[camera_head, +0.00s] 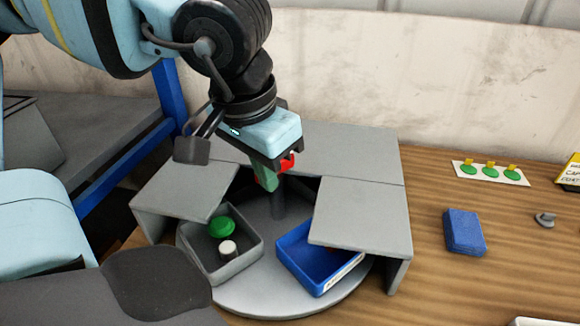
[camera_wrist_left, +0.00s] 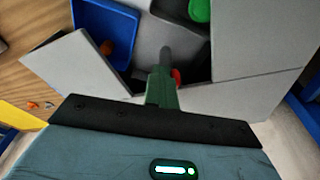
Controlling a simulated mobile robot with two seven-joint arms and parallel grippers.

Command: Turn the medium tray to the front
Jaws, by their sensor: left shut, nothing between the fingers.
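A round grey turntable (camera_head: 268,298) carries trays under a grey cover (camera_head: 345,150) with an open gap at the front. A grey tray (camera_head: 237,268) at its front left holds a green round part and a white-topped part. A blue tray (camera_head: 296,266) at the front right has a pale label and is partly under the cover; the left wrist view shows it (camera_wrist_left: 92,22) with an orange-brown thing inside. Which tray is medium I cannot tell. My left gripper (camera_head: 268,181), with green fingers (camera_wrist_left: 162,90), is shut and empty over the gap, near the central post (camera_head: 279,203).
A blue block (camera_head: 464,232) and a small grey part (camera_head: 545,219) lie on the wooden table to the right. A white card (camera_head: 490,172) with green discs lies behind them. A pale wall stands at the back. The cover panels closely flank the gap.

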